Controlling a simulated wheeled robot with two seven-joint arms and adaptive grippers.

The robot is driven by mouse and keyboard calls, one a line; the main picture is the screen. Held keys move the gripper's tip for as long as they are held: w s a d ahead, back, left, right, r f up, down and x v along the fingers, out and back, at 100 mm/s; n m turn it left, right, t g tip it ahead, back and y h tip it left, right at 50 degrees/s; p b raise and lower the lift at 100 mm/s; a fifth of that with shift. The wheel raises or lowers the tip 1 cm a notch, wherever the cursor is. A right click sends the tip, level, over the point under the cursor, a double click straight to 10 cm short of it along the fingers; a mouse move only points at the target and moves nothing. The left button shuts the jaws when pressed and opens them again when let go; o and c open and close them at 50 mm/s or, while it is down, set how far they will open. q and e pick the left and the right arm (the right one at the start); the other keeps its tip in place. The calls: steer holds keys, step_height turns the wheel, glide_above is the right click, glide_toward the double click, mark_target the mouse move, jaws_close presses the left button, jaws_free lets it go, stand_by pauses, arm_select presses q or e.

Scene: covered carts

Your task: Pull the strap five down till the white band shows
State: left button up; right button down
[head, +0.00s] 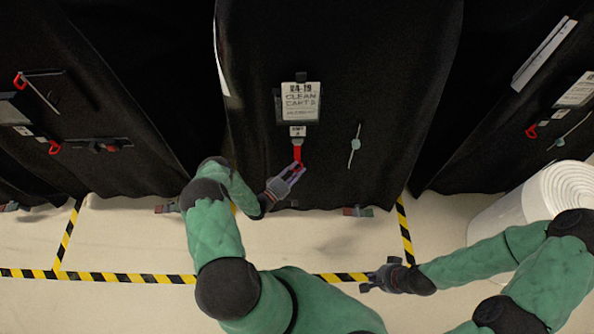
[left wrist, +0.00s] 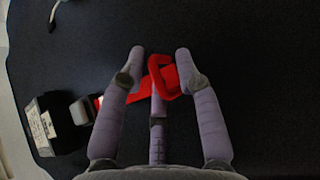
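The red strap (head: 297,150) hangs from a small white label plate (head: 297,131) on the black cover of the middle cart; the plate's print is too small to read surely. My left gripper (head: 293,173) is at the strap's lower end. In the left wrist view its fingers (left wrist: 160,62) stand apart around the strap's red loop (left wrist: 163,75), with one finger behind the loop; I cannot tell whether they touch it. My right gripper (head: 376,276) is empty, fingers apart, low over the floor and away from the strap.
Other covered carts with red loops (head: 54,147) stand either side. A white roll (head: 540,200) is at the right. Striped tape (head: 110,276) marks the floor.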

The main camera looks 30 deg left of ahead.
arm_select(q)
steer(key=shift+s+d, duration=0.1)
steer(key=shift+s, duration=0.05)
steer(key=v, duration=1.1)
steer(key=shift+s, duration=0.35)
steer(key=shift+f, duration=0.1)
